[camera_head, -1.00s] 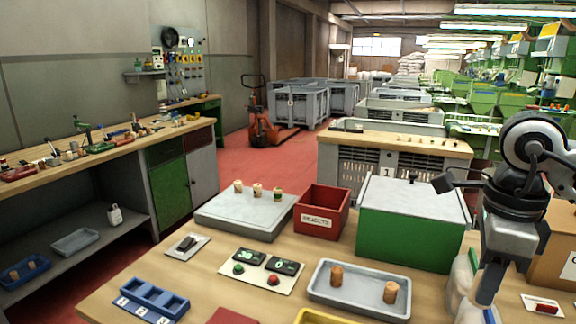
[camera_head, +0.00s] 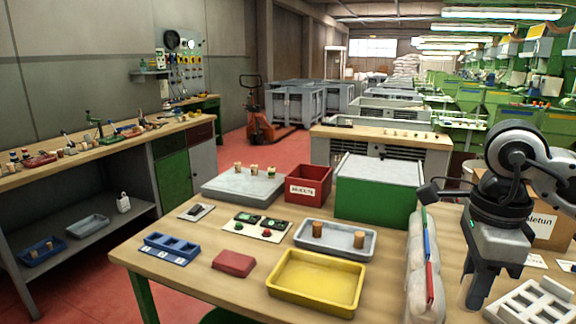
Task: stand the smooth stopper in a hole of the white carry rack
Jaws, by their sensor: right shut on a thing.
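My right gripper (camera_head: 468,292) points down at the lower right, beside the white carry rack (camera_head: 538,302). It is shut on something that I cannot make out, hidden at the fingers. The rack lies on the table at the bottom right corner, partly cut off, with several openings. Two cork stoppers, one on the left (camera_head: 318,229) and one on the right (camera_head: 359,239), stand in a grey tray (camera_head: 309,244). Several more stoppers (camera_head: 255,169) stand on a grey slab (camera_head: 228,190). I cannot tell which stopper is smooth. My left gripper is not in view.
Pale bags (camera_head: 418,272) with red and blue strips stand just left of my right gripper. A yellow tray (camera_head: 290,296), a blue holder (camera_head: 165,252), a red bin (camera_head: 305,191) and a green box (camera_head: 372,200) are also on the table. Bare table lies around the red block (camera_head: 233,263).

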